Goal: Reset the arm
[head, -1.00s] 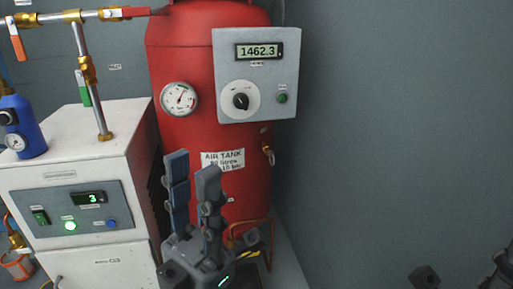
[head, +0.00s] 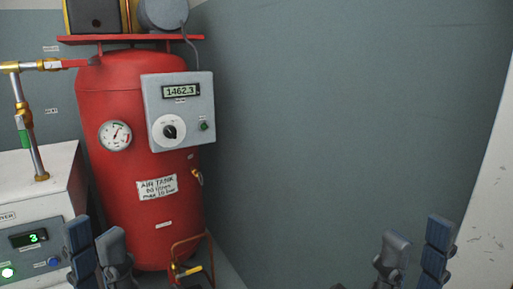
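My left gripper (head: 95,240) is at the lower left in the head view, in front of the red air tank and the white dryer cabinet. Its two dark fingers point up and stand apart with nothing between them. My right gripper (head: 417,243) is at the lower right, in front of the bare grey wall. Its fingers also point up, apart and empty. The lower parts of both grippers are cut off by the bottom edge of the picture.
The red air tank (head: 135,210) carries a gauge (head: 115,136) and a grey control box (head: 180,110) reading 1462.3. The white cabinet (head: 45,185) shows 3 on its display. A yellow-handled valve (head: 188,270) sits low by the tank. The space before the grey wall (head: 340,120) is clear.

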